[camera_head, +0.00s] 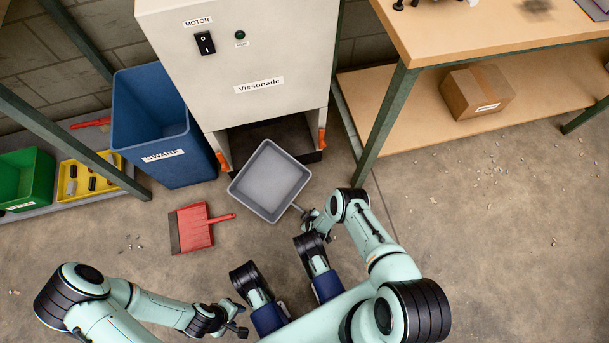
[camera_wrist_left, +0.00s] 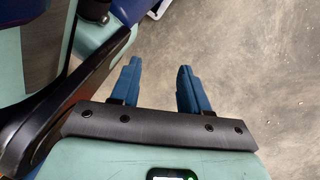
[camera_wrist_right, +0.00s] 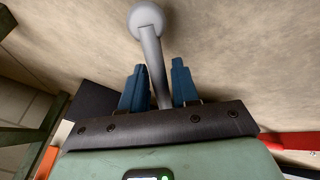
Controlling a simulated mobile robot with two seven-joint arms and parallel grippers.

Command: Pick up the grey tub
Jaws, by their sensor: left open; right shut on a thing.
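The grey tub (camera_head: 270,181) is a square, open-topped, empty container with a short grey handle at its lower right corner. It is in front of the grey cabinet's open bottom; I cannot tell whether it touches the floor. My right gripper (camera_head: 303,216) is at that corner. In the right wrist view, my right gripper (camera_wrist_right: 155,88) is shut on a grey rod with a round knob (camera_wrist_right: 146,20), which looks like the tub's handle. The tub's body is not clear there. My left gripper (camera_head: 240,320) is open and empty, low over bare floor; its apart fingers show in the left wrist view (camera_wrist_left: 158,85).
The cabinet (camera_head: 250,60) with orange latches stands behind the tub. A blue bin (camera_head: 180,165) and a red dustpan (camera_head: 193,228) are to the left. A workbench (camera_head: 480,30) with a cardboard box (camera_head: 477,92) is at the right. The floor at the right is clear except for small bits.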

